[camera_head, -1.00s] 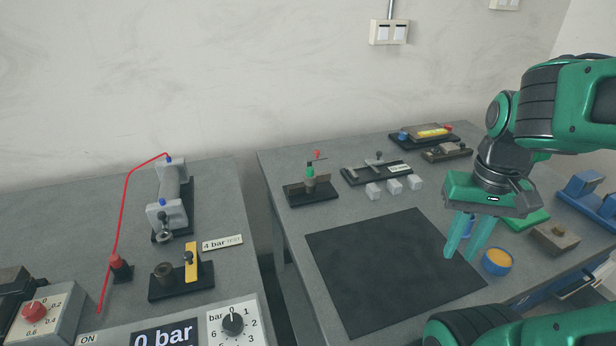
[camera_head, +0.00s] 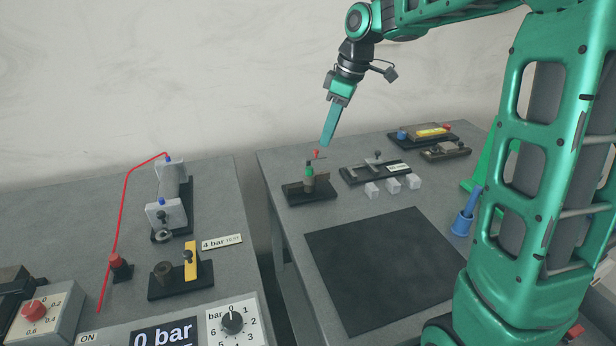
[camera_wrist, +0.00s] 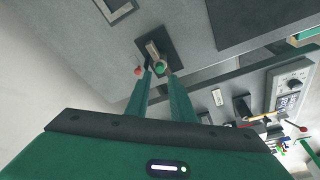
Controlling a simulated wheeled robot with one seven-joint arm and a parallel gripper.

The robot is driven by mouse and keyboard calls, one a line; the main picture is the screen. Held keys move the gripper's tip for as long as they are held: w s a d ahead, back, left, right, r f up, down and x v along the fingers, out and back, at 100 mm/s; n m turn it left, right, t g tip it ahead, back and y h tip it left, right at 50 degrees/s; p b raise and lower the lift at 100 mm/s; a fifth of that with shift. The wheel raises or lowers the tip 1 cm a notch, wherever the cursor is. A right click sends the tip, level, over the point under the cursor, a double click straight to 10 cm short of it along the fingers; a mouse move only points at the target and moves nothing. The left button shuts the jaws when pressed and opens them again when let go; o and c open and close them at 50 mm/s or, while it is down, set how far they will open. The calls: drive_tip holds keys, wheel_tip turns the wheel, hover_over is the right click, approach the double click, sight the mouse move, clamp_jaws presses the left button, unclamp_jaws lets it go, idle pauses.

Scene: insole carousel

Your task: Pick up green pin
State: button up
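The green pin (camera_head: 309,170) stands upright in a fixture on a small dark base (camera_head: 297,193) at the back left of the right-hand table. Its green top also shows in the wrist view (camera_wrist: 160,69), near the ends of my fingers. My gripper (camera_head: 327,142) is above and slightly right of the pin, tilted, with its fingers pointing down. In the wrist view the gripper's two fingers (camera_wrist: 156,76) have a gap between them with nothing held. The pin appears apart from the fingers and below them.
A red-tipped part (camera_head: 317,154) stands close beside the green pin. To the right is a dark fixture (camera_head: 352,176) with several pale cubes in front. A black mat (camera_head: 385,270) lies clear in the middle.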

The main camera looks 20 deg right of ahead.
hover_over(309, 168)
drive_tip(key=s+d, duration=0.1)
drive_tip(key=d, duration=0.1)
wheel_tip(309, 168, down, 6)
drive_tip(key=shift+a+x, duration=0.1)
drive_tip(key=shift+x, duration=1)
drive_tip(key=shift+a+x, duration=0.15)
drive_tip(key=shift+x, duration=1)
drive_tip(key=shift+w, duration=0.1)
clamp_jaws()
